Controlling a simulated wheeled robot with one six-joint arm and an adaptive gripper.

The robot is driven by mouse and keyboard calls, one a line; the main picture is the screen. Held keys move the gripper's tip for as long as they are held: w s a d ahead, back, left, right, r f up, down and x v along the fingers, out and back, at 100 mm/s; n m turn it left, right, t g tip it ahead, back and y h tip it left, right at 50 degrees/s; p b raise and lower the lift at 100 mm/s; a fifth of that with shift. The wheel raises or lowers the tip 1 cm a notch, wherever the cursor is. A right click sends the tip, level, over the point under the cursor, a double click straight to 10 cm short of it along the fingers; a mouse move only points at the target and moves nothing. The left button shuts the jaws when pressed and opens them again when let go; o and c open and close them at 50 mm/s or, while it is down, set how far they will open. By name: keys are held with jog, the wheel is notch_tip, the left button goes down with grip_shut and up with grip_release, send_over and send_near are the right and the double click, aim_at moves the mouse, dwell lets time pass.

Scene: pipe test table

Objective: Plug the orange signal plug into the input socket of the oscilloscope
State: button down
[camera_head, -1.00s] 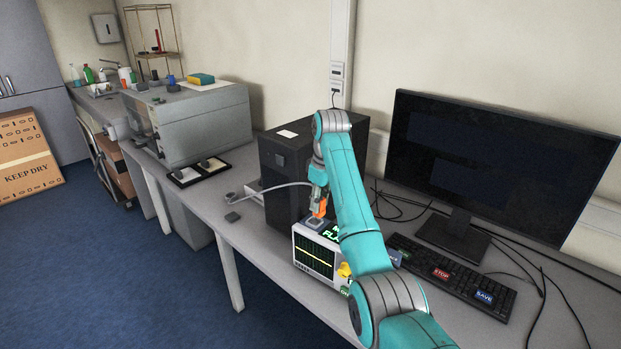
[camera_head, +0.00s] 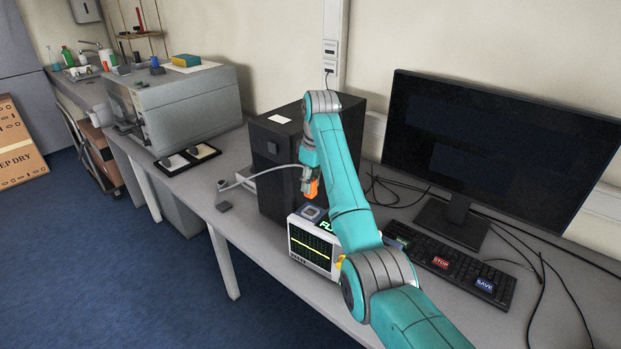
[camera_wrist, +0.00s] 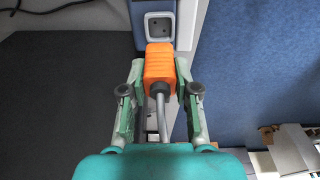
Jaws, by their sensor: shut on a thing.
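The orange signal plug (camera_head: 313,187) is held in my gripper (camera_wrist: 160,68), with its grey cable trailing back toward the wrist. In the wrist view the orange plug (camera_wrist: 160,66) sits between the two green fingers, its front end close to a square grey-rimmed socket (camera_wrist: 159,26) with dark holes. I cannot tell whether plug and socket touch there. In the head view the plug appears above the top of the oscilloscope (camera_head: 314,246), apart from the socket (camera_head: 311,212) on its top. The oscilloscope screen shows a yellow trace. My arm hides the oscilloscope's right side.
A black computer tower (camera_head: 275,160) stands directly behind the oscilloscope. A monitor (camera_head: 490,150) and a keyboard (camera_head: 455,268) with coloured labels lie to the right, with loose black cables. A grey cable (camera_head: 265,171) runs from the left. The table front left is mostly clear.

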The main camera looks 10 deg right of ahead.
jog(key=shift+f, duration=2.05)
jog(key=shift+f, duration=1.25)
jog(key=c, duration=0.8)
grip_release()
